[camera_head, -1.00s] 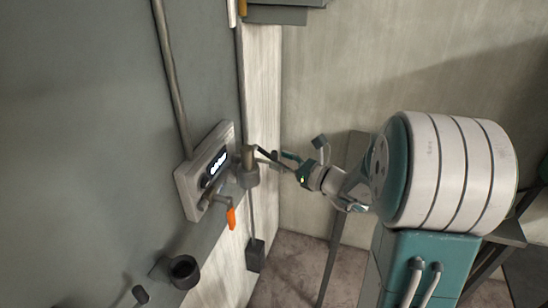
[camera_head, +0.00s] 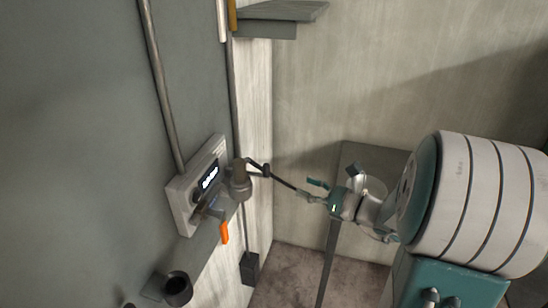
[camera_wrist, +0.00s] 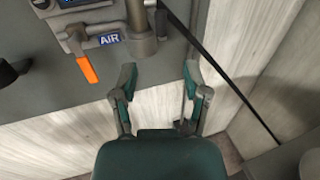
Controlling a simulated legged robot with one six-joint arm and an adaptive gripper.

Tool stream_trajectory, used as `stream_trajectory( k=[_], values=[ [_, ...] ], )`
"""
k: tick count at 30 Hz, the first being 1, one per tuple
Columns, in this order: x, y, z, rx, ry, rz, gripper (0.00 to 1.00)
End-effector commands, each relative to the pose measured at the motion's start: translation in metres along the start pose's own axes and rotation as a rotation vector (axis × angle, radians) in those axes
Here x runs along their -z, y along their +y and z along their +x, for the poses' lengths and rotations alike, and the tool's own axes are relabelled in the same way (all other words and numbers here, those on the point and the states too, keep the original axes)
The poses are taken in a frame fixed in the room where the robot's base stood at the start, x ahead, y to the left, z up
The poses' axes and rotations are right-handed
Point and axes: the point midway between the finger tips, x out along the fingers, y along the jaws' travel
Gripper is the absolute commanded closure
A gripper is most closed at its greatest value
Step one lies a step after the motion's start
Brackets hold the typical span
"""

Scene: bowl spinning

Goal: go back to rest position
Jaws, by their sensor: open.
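My gripper (camera_head: 308,188) is open and empty in the head view. It hangs in the air to the right of the wall unit, clear of it. In the wrist view its two green-grey fingers are spread apart, with nothing between the fingertips (camera_wrist: 158,72).
A light grey wall unit (camera_head: 180,194) with a lit display and an orange handle (camera_head: 225,233) is on the left wall. The wrist view shows this handle (camera_wrist: 87,68) beside an "AIR" label. A dark line (camera_wrist: 228,80) crosses near the right finger. A grey shelf (camera_head: 280,11) is above.

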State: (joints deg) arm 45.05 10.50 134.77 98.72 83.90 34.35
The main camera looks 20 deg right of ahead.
Motion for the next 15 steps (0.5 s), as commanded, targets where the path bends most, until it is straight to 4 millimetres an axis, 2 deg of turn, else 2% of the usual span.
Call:
stream_trajectory(
  k=[4,7,11,12,15],
  values=[
    [-0.001,0.003,0.002,-0.01,0.006,-0.009,0.4],
    [-0.003,0.025,0.011,-0.09,0.057,-0.079,0.4],
    [-0.004,0.087,0.026,-0.314,0.196,-0.298,0.4],
    [-0.002,0.107,0.027,-0.392,0.242,-0.383,0.4],
    [0.004,0.149,0.022,-0.578,0.347,-0.609,0.4]
  ],
)
